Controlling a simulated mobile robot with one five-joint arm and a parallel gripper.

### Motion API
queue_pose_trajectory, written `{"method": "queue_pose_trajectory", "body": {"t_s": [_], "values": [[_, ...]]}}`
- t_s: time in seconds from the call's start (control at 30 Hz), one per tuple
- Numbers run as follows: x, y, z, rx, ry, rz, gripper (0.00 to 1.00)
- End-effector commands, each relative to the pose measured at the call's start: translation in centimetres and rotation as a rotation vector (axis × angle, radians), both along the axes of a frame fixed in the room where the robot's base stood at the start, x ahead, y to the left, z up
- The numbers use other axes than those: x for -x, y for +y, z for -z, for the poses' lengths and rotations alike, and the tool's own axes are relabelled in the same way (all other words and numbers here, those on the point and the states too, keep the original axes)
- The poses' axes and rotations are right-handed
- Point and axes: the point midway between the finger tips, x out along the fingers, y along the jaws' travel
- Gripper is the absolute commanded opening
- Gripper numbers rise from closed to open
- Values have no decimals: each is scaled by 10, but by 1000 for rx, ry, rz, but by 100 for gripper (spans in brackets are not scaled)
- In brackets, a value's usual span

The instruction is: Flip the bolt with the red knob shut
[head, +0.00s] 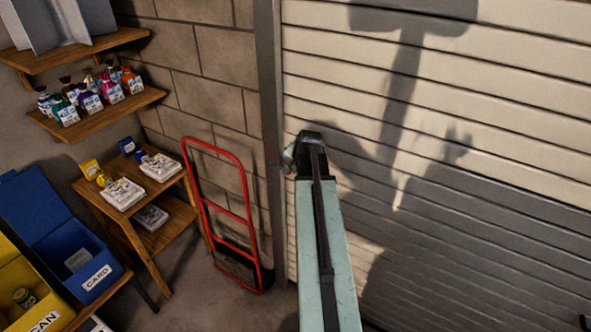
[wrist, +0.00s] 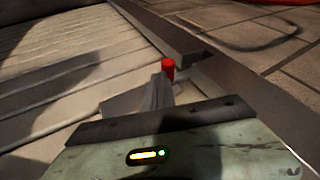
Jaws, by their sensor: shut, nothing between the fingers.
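In the wrist view the red knob (wrist: 168,68) of the bolt stands just beyond the tips of my gripper (wrist: 158,84), beside the roller door's edge and the metal door post (wrist: 185,45). The fingers are shut and empty; I cannot tell whether they touch the knob. The rest of the bolt is mostly hidden, so its position is unclear. In the head view my arm reaches toward the post, and only a small part of my gripper (head: 289,158) shows; the arm hides the knob there.
The pale slatted roller door (head: 480,130) fills the right side. A red hand truck (head: 228,215) leans on the block wall left of the post. A small wooden table (head: 95,190), shelves with bottles (head: 135,103), and a blue bin (head: 80,240) stand further left.

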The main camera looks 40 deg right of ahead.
Motion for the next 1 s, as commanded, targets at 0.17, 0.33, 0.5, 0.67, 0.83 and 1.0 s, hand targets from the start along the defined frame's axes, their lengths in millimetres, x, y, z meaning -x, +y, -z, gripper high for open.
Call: {"method": "queue_pose_trajectory", "body": {"t_s": [0.17,0.33,0.5,0.67,0.83,1.0], "values": [[17,-4,-9,1,1,0,0],[40,0,-45,2,3,1,0],[61,10,-80,1,2,2,0],[72,16,-96,1,2,0,0],[73,17,-94,1,2,-3,0],[72,17,-94,1,2,-3,0]]}}
